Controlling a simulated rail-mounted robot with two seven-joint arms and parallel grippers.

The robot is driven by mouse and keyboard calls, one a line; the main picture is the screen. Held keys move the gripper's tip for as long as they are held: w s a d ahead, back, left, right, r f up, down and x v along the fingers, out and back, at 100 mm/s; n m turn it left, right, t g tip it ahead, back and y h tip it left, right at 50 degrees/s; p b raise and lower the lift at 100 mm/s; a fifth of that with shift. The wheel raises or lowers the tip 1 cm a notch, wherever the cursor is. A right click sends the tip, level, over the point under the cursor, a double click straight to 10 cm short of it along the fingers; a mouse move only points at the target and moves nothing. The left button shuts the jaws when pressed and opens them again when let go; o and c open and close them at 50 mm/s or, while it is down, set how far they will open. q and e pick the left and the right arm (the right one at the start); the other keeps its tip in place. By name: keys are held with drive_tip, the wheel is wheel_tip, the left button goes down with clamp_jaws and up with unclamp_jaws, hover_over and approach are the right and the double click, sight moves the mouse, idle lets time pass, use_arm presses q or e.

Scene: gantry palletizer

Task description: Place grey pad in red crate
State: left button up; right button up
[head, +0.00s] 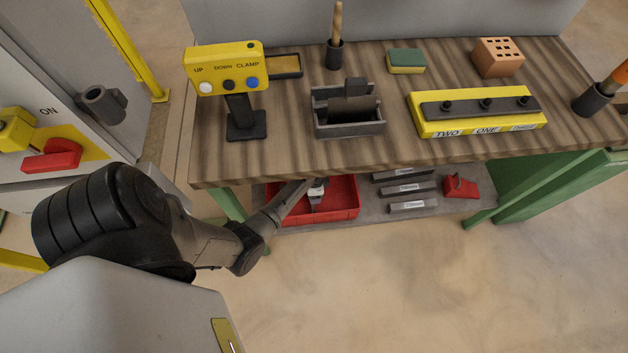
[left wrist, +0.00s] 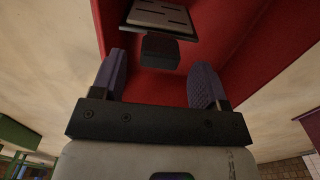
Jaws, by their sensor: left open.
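The red crate (head: 348,194) sits on the low shelf under the workbench, partly hidden by the bench edge. My left arm reaches down to it, and my left gripper (head: 308,192) is small and hard to make out there. In the left wrist view, my left gripper (left wrist: 158,82) is open, its two purple pads apart with nothing between them. Just beyond the fingertips is a grey slotted plate with a dark block (left wrist: 160,50) on its near side, probably the grey pad (left wrist: 160,16). It is against the red crate (left wrist: 230,35) interior, apart from both fingers. My right gripper is out of view.
Grey labelled bars (head: 408,190) and a red block (head: 460,186) lie on the shelf right of the crate. The bench top (head: 300,155) above holds a yellow button box (head: 225,68), a grey holder (head: 348,128) and a yellow rack (head: 478,125). Green legs (head: 492,205) stand at right.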

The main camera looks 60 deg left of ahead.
use_arm(q)
wheel_tip(320, 180, up, 10)
drive_tip(key=p, duration=0.4)
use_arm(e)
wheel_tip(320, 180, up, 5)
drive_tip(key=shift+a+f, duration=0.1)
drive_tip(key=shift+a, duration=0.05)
use_arm(q)
drive_tip(key=shift+f, duration=0.1)
drive_tip(key=s+d+r+n+t+p, duration=0.1)
drive_tip(key=s+d+r+t+p, duration=0.15)
drive_tip(key=s+d+r, duration=0.7)
drive_tip(key=s+d+r+n+t+p, duration=0.1)
drive_tip(key=s+d+r+n+p, duration=0.15)
drive_tip(key=s+d+r, duration=0.7)
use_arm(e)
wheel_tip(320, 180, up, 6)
use_arm(q)
drive_tip(key=shift+m, duration=0.55)
drive_tip(key=w+f+b, duration=0.3)
drive_tip(key=b, duration=0.2)
drive_tip(key=shift+a, duration=0.2)
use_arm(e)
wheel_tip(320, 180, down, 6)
use_arm(q)
drive_tip(key=shift+w, duration=0.1)
